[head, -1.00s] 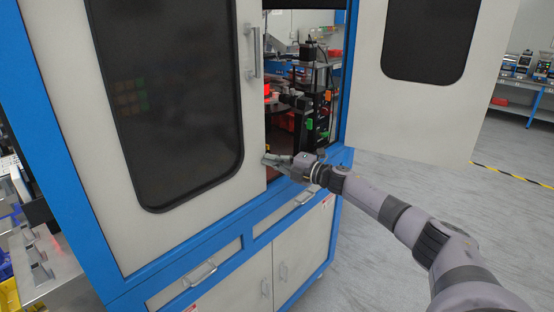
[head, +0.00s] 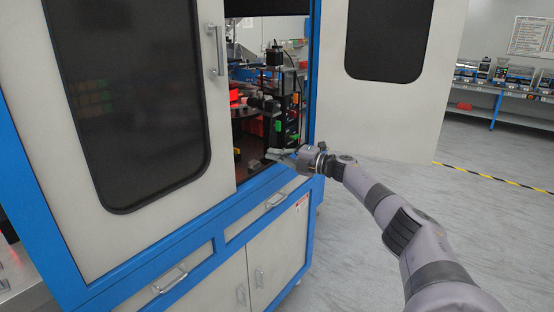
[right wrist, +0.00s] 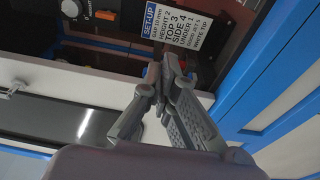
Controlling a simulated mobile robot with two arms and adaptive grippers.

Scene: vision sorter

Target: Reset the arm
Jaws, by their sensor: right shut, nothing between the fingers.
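My right gripper (head: 272,154) is at the open front of the blue and white machine cabinet (head: 228,208), just above its lower front edge. In the right wrist view the right gripper (right wrist: 167,65) is shut with its fingertips together and nothing between them. The right arm reaches in from the lower right of the head view. My left gripper is not in view.
The cabinet's left door (head: 215,130) with a dark window and the right door (head: 395,100), swung outward, flank the opening. Machine parts (head: 272,85) stand inside. A set-up label (right wrist: 180,25) shows in the right wrist view. The grey floor (head: 490,210) at right is clear.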

